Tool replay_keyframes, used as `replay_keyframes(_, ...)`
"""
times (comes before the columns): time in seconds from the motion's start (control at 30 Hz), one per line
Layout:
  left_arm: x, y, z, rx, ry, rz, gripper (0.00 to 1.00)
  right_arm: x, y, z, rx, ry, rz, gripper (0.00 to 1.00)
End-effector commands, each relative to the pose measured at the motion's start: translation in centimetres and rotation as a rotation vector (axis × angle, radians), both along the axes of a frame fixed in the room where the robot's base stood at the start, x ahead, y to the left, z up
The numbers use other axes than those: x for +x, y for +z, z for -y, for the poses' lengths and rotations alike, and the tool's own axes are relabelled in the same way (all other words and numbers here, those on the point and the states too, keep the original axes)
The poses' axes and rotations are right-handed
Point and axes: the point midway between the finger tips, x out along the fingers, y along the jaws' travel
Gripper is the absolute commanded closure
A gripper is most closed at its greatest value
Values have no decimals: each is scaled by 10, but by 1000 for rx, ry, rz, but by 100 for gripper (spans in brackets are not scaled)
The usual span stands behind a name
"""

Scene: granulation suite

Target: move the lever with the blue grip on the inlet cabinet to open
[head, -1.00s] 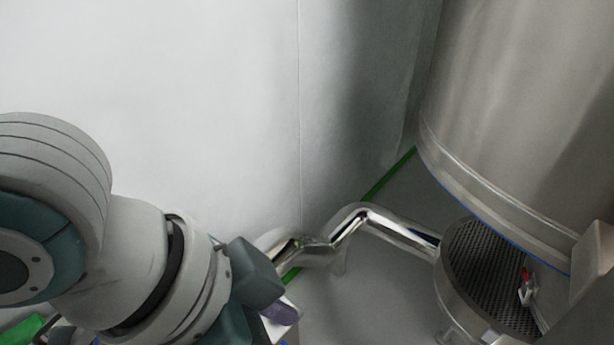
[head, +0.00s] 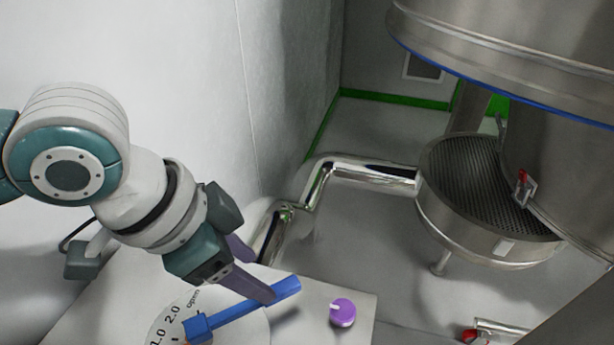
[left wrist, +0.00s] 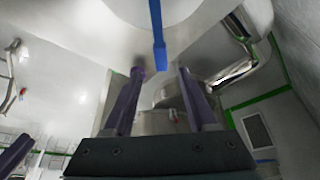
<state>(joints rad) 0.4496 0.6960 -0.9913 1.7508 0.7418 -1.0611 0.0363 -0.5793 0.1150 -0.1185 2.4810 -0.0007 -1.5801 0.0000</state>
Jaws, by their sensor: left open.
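The lever with the blue grip (head: 285,290) is on the pale top of the inlet cabinet (head: 358,338). Its blue arm runs from a hub at lower left to the upper right, over a round dial (head: 170,325) marked "1.0", "2.0" and "open". My left gripper (head: 258,280) is open at the lever, with one purple finger overlapping the blue arm in the head view. In the left wrist view the end of the blue lever (left wrist: 158,40) appears between the two fingertips of the left gripper (left wrist: 160,72); contact cannot be told.
A purple round knob (head: 343,312) sits on the cabinet right of the lever. A shiny bent pipe (head: 365,176) runs behind to a round mesh-topped vessel (head: 470,190) with a red-handled latch (head: 522,188). A white wall (head: 190,90) rises behind my left arm.

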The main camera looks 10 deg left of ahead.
Motion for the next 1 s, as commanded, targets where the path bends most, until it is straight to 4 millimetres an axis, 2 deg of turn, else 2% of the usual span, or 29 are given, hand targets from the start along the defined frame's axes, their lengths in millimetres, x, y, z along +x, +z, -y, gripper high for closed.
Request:
replay_keyframes(0.03,3,-13,4,-1,1,-1,43,0,-6,0,-1,1,0,56)
replay_keyframes(0.1,6,-26,7,0,1,0,43,0,-10,1,-3,1,-1,56)
replay_keyframes(0.3,14,-52,15,0,-1,2,43,0,-19,2,-7,4,-1,56)
replay_keyframes(0.43,16,-60,18,1,-1,1,43,-1,-21,2,-8,6,-1,56)
replay_keyframes(0.7,17,-60,18,1,-1,1,43,-1,-20,2,-7,6,-2,56)
replay_keyframes(0.77,17,-60,18,1,-1,1,47,-1,-20,2,-7,6,-2,56)
replay_keyframes(1.0,17,-60,18,1,-1,1,74,-1,-21,1,-6,7,-2,56)
